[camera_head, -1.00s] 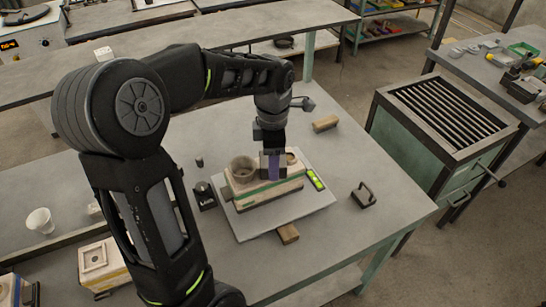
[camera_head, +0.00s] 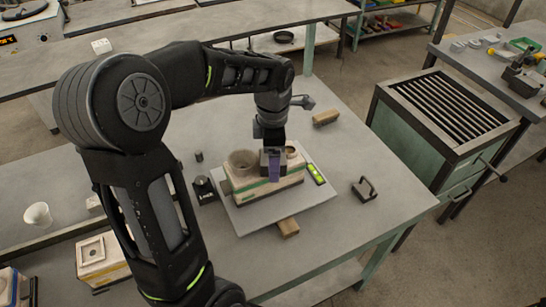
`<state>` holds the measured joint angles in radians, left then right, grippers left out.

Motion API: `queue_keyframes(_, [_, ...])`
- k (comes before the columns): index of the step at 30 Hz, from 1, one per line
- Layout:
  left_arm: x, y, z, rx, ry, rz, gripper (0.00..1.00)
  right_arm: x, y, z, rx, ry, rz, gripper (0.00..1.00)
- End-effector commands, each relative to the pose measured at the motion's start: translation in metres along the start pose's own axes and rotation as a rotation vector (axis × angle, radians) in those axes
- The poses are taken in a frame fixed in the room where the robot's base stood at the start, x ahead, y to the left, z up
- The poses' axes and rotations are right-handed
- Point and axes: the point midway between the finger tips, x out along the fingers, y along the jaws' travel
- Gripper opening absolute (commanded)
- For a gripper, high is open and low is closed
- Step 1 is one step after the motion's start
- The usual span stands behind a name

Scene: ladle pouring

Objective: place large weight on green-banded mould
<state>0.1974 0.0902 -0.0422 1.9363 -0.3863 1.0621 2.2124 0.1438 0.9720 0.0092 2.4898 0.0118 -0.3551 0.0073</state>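The green-banded mould (camera_head: 264,188) is a pale block on a grey plate (camera_head: 318,197). A round cup (camera_head: 242,162) stands on its left part, and a small round opening (camera_head: 291,152) shows at its right. My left gripper (camera_head: 273,167) points down over the mould's top, between cup and opening. Dark grey blocks and a purple piece show at its tip; I cannot tell fingers from a held thing, or whether it touches the mould. A small black weight-like object (camera_head: 203,190) with a pale label stands left of the mould. My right gripper is not in view.
A green level (camera_head: 315,174) lies on the plate's right side. A wooden block (camera_head: 288,227) is at its front edge. A black handled piece (camera_head: 364,190) and a brown block (camera_head: 325,118) lie to the right. Another mould (camera_head: 102,258) and a white cup (camera_head: 38,215) are at left.

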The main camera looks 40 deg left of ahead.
Motion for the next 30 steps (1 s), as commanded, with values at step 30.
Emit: queue_keyframes(30, [-0.123, 0.0, 0.0, 0.001, 0.0, 0.0, 0.78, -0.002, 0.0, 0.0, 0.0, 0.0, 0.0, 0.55])
